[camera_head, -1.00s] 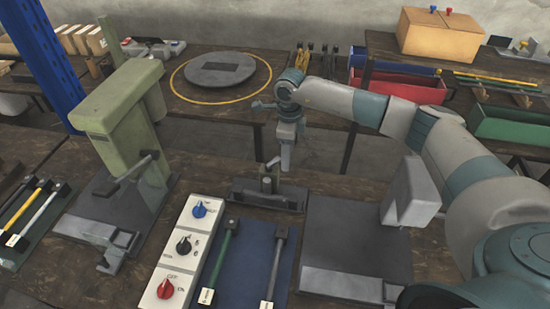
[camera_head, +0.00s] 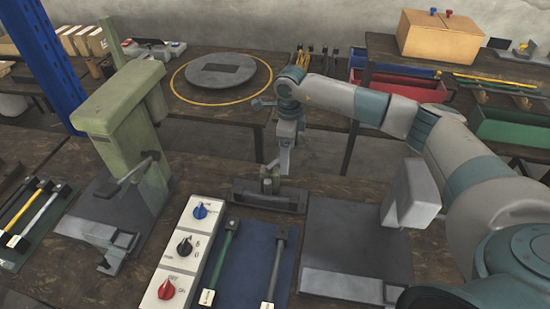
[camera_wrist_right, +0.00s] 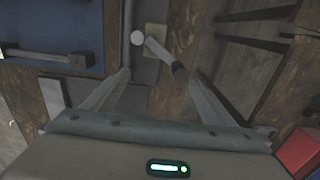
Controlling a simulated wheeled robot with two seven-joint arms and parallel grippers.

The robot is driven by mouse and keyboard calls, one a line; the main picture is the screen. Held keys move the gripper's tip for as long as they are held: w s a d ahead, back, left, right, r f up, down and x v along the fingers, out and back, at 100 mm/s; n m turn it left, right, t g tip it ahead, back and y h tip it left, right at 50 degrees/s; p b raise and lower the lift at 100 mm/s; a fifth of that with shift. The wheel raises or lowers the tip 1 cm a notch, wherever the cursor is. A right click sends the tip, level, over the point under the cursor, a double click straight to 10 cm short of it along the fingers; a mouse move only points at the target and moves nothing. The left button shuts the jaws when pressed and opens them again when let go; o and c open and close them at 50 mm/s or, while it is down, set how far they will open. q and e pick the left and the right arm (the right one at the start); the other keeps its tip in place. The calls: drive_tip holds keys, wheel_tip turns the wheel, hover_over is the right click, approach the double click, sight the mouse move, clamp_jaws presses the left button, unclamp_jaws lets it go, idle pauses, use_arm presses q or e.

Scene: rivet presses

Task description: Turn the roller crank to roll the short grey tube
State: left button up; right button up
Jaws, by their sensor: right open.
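The small roller stand (camera_head: 268,194) sits in the middle of the bench's back edge. Its crank handle (camera_wrist_right: 178,70) shows in the right wrist view as a dark grip on a light arm, near a round pale end (camera_wrist_right: 137,38). My right gripper (camera_head: 285,172) points down at the crank in the head view. In the right wrist view its two fingers (camera_wrist_right: 160,76) are apart, with the handle between them. My left gripper is out of view.
A control panel with red, black and blue knobs (camera_head: 183,250) stands left of the mat. A green press (camera_head: 122,125) is at left. A dark plate with a grey block (camera_head: 355,240) lies at right. A green rod (camera_head: 223,260) lies on the mat.

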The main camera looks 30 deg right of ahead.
drive_tip(key=shift+r+p, duration=0.95)
drive_tip(key=shift+r, duration=1.9)
drive_tip(key=shift+s+f, duration=0.1)
